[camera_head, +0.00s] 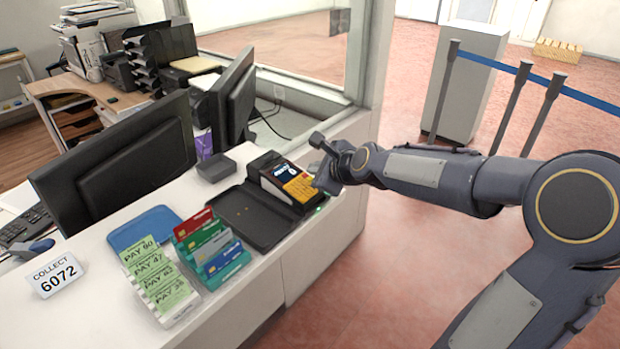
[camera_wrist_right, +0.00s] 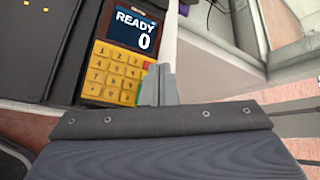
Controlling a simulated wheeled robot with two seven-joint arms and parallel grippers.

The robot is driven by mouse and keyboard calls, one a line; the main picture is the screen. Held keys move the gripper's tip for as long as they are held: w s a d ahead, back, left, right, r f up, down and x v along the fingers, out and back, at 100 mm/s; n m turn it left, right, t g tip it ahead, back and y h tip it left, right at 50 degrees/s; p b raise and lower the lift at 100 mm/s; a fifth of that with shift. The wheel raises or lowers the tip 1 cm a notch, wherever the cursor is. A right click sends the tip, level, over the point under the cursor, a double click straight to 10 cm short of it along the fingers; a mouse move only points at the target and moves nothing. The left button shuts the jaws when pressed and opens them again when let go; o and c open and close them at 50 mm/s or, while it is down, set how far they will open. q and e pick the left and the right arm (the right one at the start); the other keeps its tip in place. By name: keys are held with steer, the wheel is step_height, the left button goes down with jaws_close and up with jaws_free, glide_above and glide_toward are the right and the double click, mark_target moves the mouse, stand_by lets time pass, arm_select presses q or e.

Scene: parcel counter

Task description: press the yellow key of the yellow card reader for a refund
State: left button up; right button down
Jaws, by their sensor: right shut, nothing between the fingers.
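The yellow card reader (camera_head: 287,183) lies at the right end of the counter in the head view. In the right wrist view its yellow keypad (camera_wrist_right: 115,75) and its screen (camera_wrist_right: 130,29) show, and the screen reads "READY 0". My right gripper (camera_head: 320,143) is shut and empty, close above the reader's right side. In the right wrist view its fingertips (camera_wrist_right: 158,86) are beside the lower right corner of the keypad. I cannot tell whether they touch the reader. The fingers may hide part of that corner. My left gripper is out of view.
A black tray (camera_head: 236,214) lies left of the reader. Colored cards (camera_head: 210,245) and green "PAY" slips (camera_head: 158,278) stand in holders nearer the front. A small dark box (camera_head: 216,168) and monitors (camera_head: 115,165) stand behind. A window post (camera_head: 366,60) rises behind the gripper.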

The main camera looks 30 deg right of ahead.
steer(key=shift+f, duration=0.1)
stand_by(0.6)
steer(key=shift+w+f, duration=0.1)
steer(key=shift+f, duration=0.2)
steer(key=shift+f, duration=0.25)
stand_by(0.5)
steer(key=shift+r, duration=0.7)
steer(key=shift+s+d+r+p, duration=0.1)
steer(key=shift+s+r+p, duration=0.1)
steer(key=shift+r+p, duration=0.55)
steer(key=shift+s+d+r+p, duration=0.15)
steer(key=shift+r+p, duration=0.25)
steer(key=shift+r, duration=0.5)
steer(key=shift+s+a+r+p, duration=0.1)
steer(key=shift+s+r+p, duration=0.15)
steer(key=shift+r+p, duration=0.5)
